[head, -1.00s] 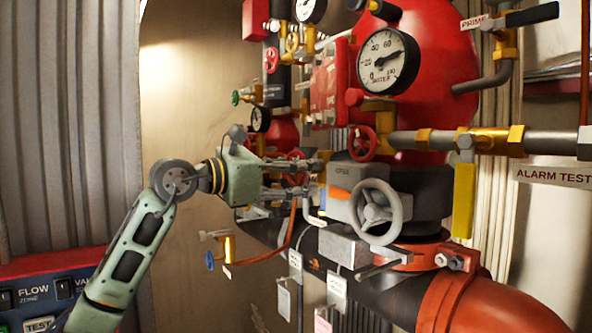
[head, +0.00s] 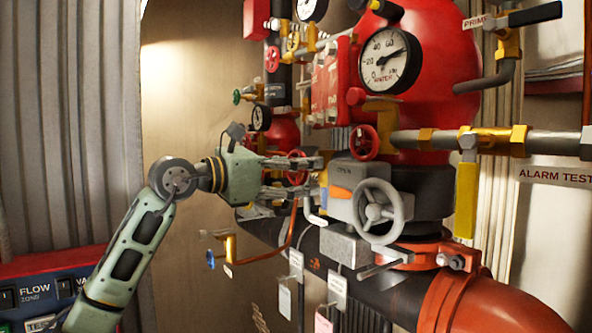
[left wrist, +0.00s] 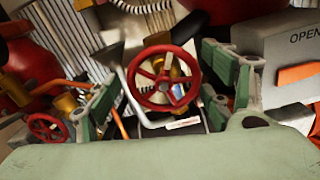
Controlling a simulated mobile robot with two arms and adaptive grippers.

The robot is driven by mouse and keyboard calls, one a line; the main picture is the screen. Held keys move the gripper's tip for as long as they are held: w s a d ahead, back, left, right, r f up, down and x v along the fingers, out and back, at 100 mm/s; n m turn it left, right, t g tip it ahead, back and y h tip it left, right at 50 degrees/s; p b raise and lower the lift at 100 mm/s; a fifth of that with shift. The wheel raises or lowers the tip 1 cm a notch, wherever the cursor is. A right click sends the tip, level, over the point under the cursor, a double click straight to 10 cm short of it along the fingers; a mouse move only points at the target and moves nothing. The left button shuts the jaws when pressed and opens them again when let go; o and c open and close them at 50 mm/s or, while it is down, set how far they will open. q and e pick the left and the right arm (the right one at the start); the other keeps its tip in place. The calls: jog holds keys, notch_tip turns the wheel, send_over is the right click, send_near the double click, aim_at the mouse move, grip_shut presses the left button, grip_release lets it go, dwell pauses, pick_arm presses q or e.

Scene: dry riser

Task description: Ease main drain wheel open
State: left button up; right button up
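A red spoked handwheel (head: 297,177) sits between the fingers of my left gripper (head: 320,175) in the head view, partly hidden by them. In the left wrist view this red wheel (left wrist: 163,104) shows nearly face-on, with the left gripper's green fingers (left wrist: 160,88) spread on either side of its rim. The gripper is open, and I see no clear contact with the rim. No label on the wheel is readable, so I cannot confirm it is the main drain wheel. My right gripper is in neither current view.
A grey handwheel (head: 382,211) on a box marked OPEN (head: 345,207) is right of the gripper. Another red wheel (head: 364,142), a pressure gauge (head: 389,61) and a yellow lever (head: 466,200) crowd the area. Free room lies left, before the tan wall (head: 190,110).

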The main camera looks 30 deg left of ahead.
pick_arm(q)
jog(key=shift+d, duration=0.1)
jog(key=v, duration=1.2)
dwell(0.4)
jog(key=shift+f, duration=0.1)
